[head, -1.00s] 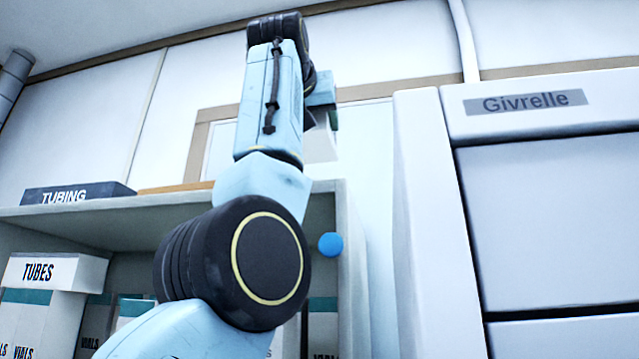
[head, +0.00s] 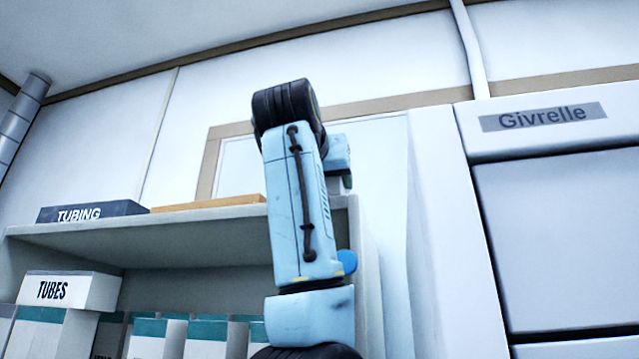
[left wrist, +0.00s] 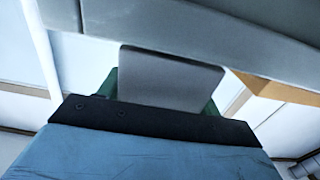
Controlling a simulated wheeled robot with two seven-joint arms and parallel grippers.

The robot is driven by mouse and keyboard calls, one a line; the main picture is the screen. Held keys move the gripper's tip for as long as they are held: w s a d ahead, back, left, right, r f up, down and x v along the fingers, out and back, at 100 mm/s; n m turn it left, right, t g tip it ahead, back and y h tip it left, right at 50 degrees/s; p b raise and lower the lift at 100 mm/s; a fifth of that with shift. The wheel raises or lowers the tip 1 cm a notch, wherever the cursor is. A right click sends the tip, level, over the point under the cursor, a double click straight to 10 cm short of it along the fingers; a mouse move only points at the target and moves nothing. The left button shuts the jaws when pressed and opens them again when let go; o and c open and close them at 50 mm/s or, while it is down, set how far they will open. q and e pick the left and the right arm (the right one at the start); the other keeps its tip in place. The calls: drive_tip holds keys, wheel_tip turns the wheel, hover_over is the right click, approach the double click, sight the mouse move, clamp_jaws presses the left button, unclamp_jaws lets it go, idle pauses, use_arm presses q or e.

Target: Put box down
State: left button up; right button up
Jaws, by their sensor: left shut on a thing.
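My left arm rises in front of the shelf unit in the head view. Its gripper (head: 347,182) shows only as a small green part behind the forearm, and the box in it is hidden there. In the left wrist view, my left gripper (left wrist: 165,95) is shut on a plain grey-white box (left wrist: 168,78), with a green finger at each side of it. A grey edge crosses the top of that view, close to the box; I cannot tell whether they touch. My right gripper is not in view.
The shelf unit (head: 150,225) carries a dark TUBING box (head: 92,211) and an orange-brown flat item (head: 208,203) on top. A TUBES box (head: 68,290) sits on other boxes inside. A tall white Givrelle cabinet (head: 570,220) stands at the right.

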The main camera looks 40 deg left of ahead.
use_arm(q)
drive_tip(key=shift+f, duration=0.2)
drive_tip(key=shift+s+f, duration=0.1)
drive_tip(key=o, duration=1)
drive_tip(key=shift+o, duration=0.2)
drive_tip(key=b+v, duration=0.4)
drive_tip(key=v, duration=0.8)
